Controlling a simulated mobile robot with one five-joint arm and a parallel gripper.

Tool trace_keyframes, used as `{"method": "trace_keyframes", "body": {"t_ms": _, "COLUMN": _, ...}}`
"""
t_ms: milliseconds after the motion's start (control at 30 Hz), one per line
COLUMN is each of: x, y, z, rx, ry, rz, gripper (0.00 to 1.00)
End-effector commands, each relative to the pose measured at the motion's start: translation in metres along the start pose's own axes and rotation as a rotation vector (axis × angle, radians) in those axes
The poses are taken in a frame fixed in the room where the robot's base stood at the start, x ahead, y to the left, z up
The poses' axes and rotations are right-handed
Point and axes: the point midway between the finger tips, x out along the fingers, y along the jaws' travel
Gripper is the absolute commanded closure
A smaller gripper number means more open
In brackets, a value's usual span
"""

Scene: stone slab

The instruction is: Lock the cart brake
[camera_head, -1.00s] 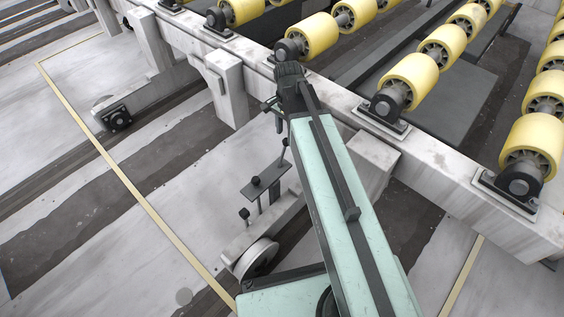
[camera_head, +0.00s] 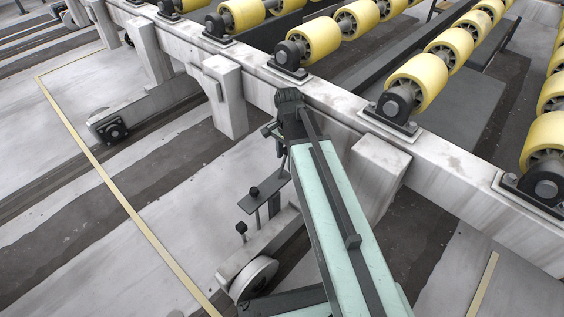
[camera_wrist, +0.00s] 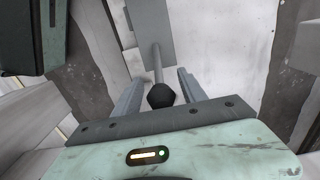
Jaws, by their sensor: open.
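The cart's brake assembly is a dark flat plate (camera_head: 270,186) with black-knobbed posts, above a pale cart wheel (camera_head: 253,278) at the cart's near foot. A thin brake lever (camera_wrist: 158,64) rises from a grey plate (camera_wrist: 150,28) in the wrist view and ends in a round black knob (camera_wrist: 162,96). My gripper (camera_wrist: 160,92) is open, with one finger on each side of the knob. I cannot tell whether either finger touches it. In the head view my gripper (camera_head: 279,143) is over the plate's upper end, and the lever's top is hidden there.
The cart's long white beam (camera_head: 330,100) crosses behind my gripper and carries several yellow rollers (camera_head: 420,80). White posts (camera_head: 226,98) hang from it, one close left of my arm. Another wheel foot (camera_head: 112,130) stands at left. The floor (camera_head: 130,255) at lower left is clear.

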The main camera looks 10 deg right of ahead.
Motion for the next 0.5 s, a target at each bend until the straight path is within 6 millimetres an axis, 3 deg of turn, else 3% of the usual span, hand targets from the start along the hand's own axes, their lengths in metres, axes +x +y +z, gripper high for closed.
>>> {"method": "trace_keyframes", "body": {"t_ms": 100, "x": -0.0016, "y": 0.0001, "z": -0.0002, "rx": 0.000, "ry": 0.000, "rz": 0.000, "gripper": 0.51}}
{"method": "trace_keyframes", "body": {"t_ms": 300, "x": -0.0016, "y": 0.0004, "z": -0.0004, "rx": 0.001, "ry": 0.000, "rz": 0.000, "gripper": 1.00}}
{"method": "trace_keyframes", "body": {"t_ms": 500, "x": -0.0015, "y": 0.0012, "z": -0.0006, "rx": 0.001, "ry": 0.000, "rz": 0.002, "gripper": 1.00}}
